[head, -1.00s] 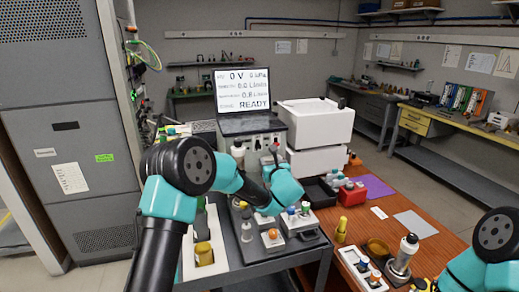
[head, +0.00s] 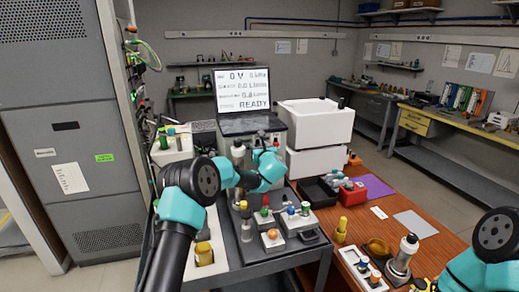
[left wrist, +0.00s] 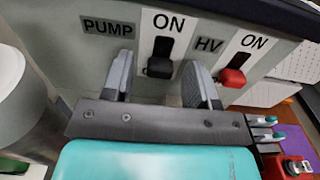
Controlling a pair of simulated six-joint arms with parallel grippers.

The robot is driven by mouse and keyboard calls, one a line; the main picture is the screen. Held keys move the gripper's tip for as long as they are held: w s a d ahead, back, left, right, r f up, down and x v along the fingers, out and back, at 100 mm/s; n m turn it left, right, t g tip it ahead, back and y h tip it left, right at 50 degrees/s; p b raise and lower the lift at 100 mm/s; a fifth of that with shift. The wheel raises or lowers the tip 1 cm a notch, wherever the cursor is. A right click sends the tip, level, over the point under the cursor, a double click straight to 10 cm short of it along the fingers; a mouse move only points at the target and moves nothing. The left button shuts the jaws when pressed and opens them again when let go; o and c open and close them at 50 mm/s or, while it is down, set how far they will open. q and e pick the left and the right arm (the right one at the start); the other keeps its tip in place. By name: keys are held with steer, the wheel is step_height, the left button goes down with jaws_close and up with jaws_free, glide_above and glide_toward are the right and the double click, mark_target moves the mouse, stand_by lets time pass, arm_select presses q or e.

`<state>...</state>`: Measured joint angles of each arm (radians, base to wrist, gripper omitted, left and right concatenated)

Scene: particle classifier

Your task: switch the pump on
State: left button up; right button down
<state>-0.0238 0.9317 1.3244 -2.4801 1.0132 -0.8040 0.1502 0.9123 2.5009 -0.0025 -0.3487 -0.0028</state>
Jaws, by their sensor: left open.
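The pump switch (left wrist: 160,66) is a black lever with a thick end, under an ON mark and beside the PUMP label (left wrist: 108,27). It points down, away from the ON mark. My left gripper (left wrist: 157,72) is open, with one finger on each side of the black lever in the left wrist view; I cannot tell whether either touches it. In the head view my left gripper (head: 264,143) is at the front of the machine, below its screen (head: 243,89), and the switch is hidden there. Of my right arm only links show at the lower right.
The red HV switch (left wrist: 232,77) is close to the right of my left gripper's right finger. The screen shows 0 V and READY. A white box (head: 318,120) stands right of the machine. Bottles and coloured knobs (head: 291,210) stand on the cart below my arm.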

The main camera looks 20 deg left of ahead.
arm_select(q)
steer(key=shift+c, duration=0.4)
jaws_close()
